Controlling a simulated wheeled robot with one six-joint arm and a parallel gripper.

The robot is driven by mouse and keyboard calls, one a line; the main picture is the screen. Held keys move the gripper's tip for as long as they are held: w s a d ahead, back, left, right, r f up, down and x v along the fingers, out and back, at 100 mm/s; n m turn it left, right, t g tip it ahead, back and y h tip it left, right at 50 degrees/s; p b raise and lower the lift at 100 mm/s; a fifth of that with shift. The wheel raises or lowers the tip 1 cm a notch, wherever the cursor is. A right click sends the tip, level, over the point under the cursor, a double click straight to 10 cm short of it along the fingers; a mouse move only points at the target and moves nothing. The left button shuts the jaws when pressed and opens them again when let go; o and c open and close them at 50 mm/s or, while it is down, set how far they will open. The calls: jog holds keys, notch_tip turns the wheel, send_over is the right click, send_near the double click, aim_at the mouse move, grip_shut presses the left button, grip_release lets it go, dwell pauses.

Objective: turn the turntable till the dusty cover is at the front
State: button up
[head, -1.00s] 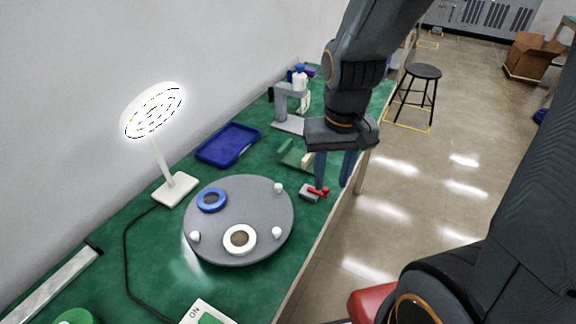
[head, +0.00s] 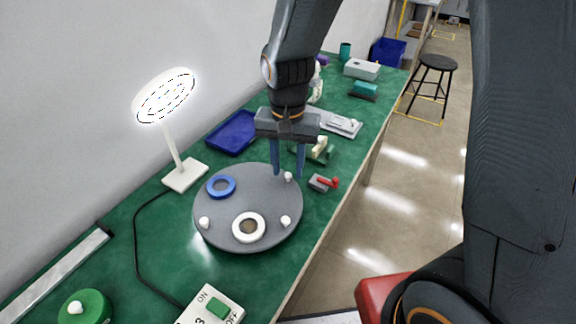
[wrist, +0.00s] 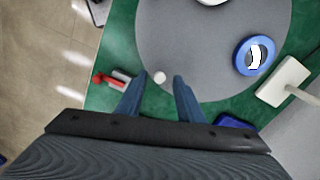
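The turntable (head: 262,197) is a round grey disc on the green bench, also in the wrist view (wrist: 205,50). On it lie a blue ring (head: 212,188) at the back left and a white ring with a brownish, dusty-looking centre (head: 249,227) near the front edge in the head view. Small white knobs stand near the rim: one at the right back (head: 288,177), one at the right front (head: 285,221), one at the left (head: 204,222). My gripper (head: 288,174) is open over the right-back rim. Its fingers lie either side of that knob (wrist: 160,77); contact cannot be told.
A grey block with a red lever (head: 321,183) sits close right of the turntable. A lit lamp (head: 185,176) and blue tray (head: 232,132) stand behind left. An ON/OFF switch box (head: 212,308) and green round part (head: 84,307) are in front. Fixtures stand farther back.

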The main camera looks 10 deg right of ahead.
jog(key=shift+f, duration=0.25)
grip_shut()
jog(key=shift+w+a, duration=0.15)
